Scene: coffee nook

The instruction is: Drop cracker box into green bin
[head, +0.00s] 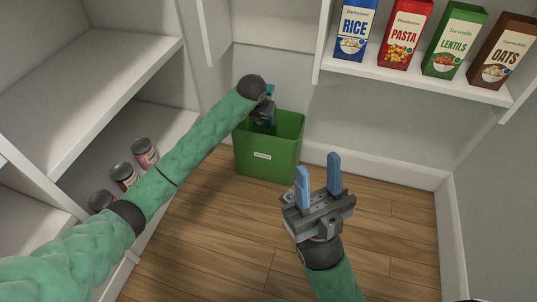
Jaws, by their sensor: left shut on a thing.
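The green bin (268,158) stands on the wood floor against the back wall, with a small white label on its front. My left gripper (263,117) is at the bin's rim, over its back left part. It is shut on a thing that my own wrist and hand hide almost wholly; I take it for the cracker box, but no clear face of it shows. My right gripper (319,176) is open and empty, its two blue fingers apart, in front of and to the right of the bin.
A shelf at the upper right holds a rice box (356,28), a pasta box (404,34), a lentils box (454,40) and an oats box (502,51). White shelving (100,85) on the left holds several cans (145,153). The floor (385,225) at the right is clear.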

